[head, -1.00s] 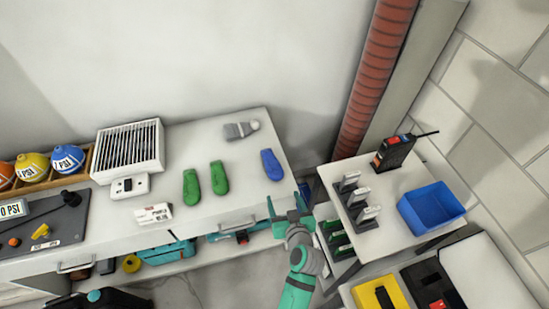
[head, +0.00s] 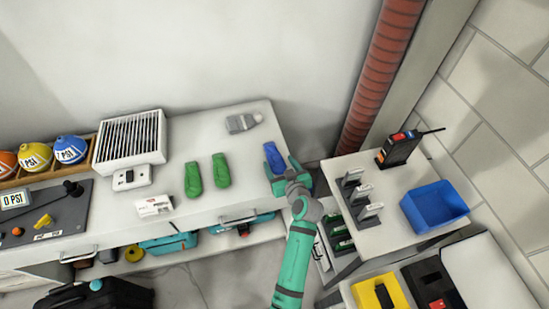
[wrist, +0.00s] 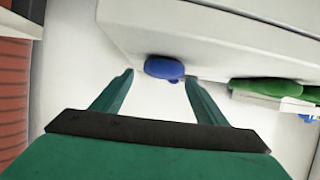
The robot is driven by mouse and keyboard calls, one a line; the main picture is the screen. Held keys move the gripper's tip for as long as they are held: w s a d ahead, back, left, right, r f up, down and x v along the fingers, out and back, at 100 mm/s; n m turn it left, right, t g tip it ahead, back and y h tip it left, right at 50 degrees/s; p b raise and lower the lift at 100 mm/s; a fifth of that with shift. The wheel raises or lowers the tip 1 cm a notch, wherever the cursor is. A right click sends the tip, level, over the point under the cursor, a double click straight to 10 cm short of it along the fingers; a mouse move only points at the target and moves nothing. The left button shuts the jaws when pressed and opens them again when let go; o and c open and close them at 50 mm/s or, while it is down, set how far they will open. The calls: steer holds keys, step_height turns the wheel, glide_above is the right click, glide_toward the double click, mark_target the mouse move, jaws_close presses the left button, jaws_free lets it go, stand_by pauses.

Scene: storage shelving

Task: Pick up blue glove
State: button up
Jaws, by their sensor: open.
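The blue glove (head: 273,155) lies at the right end of the white counter in the head view. My gripper (head: 285,172) is open at the counter's right front edge, close to the glove's near end; contact cannot be told in this view. In the wrist view the blue glove (wrist: 164,69) shows ahead, roughly centred between the two spread fingertips of my gripper (wrist: 158,76). Nothing is held. Part of the glove's near end is hidden by my gripper in the head view.
Two green gloves (head: 207,175) and a grey item (head: 242,122) lie left of the blue glove on the counter (head: 240,190). A side table (head: 385,190) to the right holds a blue bin (head: 434,207) and a black radio (head: 399,148). A red pipe (head: 380,75) rises behind.

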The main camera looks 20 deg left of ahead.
mark_target(276, 161)
steer(key=shift+x, duration=1.8)
steer(key=shift+a, duration=0.1)
steer(key=c, duration=1.1)
steer(key=shift+s+a, duration=0.1)
steer(key=shift+c, duration=0.2)
